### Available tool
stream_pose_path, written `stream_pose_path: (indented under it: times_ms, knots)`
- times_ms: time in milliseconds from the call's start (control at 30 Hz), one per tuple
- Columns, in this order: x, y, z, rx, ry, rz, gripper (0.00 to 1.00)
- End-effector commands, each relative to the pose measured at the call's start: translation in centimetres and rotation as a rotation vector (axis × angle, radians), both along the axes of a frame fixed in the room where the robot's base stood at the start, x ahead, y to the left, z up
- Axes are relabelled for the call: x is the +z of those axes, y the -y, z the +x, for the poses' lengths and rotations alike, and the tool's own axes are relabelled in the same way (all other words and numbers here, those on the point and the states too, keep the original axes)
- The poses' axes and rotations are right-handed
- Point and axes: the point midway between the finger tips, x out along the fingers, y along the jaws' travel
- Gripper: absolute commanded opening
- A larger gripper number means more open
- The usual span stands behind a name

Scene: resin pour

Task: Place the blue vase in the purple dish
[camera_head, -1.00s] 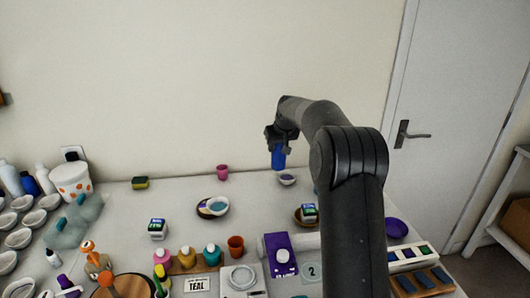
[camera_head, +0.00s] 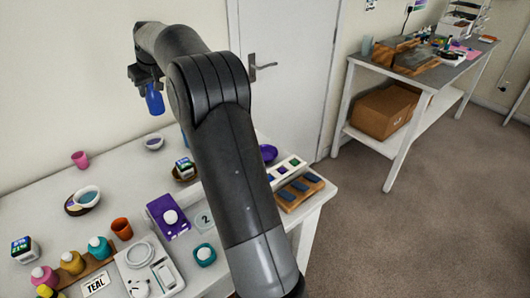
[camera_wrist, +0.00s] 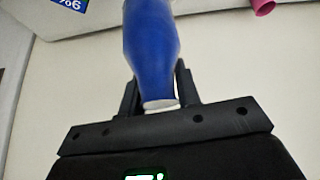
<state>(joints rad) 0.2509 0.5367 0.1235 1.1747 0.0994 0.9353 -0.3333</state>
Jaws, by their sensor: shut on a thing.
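The blue vase (camera_head: 154,99) is held in my gripper (camera_head: 148,82), in the air above the back of the white table. In the wrist view the vase (camera_wrist: 152,45) sits between the two dark fingers (camera_wrist: 158,90), which are shut on it. The purple dish (camera_head: 268,153) lies near the table's right edge, to the right of my arm and well apart from the vase. My arm hides part of the table beside the dish.
A small white bowl (camera_head: 154,143) stands below the vase. A pink cup (camera_head: 80,159), an orange cup (camera_head: 121,228), a purple box (camera_head: 167,217) and a wooden rack (camera_head: 299,193) are on the table. A second table (camera_head: 420,82) stands at the right, with open floor between.

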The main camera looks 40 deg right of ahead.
Motion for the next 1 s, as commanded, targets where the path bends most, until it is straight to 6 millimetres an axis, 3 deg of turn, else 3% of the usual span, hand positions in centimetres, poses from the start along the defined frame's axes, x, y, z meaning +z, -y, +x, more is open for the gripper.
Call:
stream_pose_path:
  times_ms: [267, 400, 600, 800, 1000]
  knots:
    - [0.6, 10.9, -6.5, -0.130, -0.001, -0.002, 0.02]
    - [0.8, 16.7, -11.6, -0.212, 0.000, -0.003, 0.02]
    - [0.7, 23.7, -19.8, -0.336, 0.002, -0.003, 0.02]
    - [0.2, 28.4, -28.1, -0.456, 0.005, -0.003, 0.02]
    - [-0.2, 30.5, -33.5, -0.532, 0.008, -0.003, 0.02]
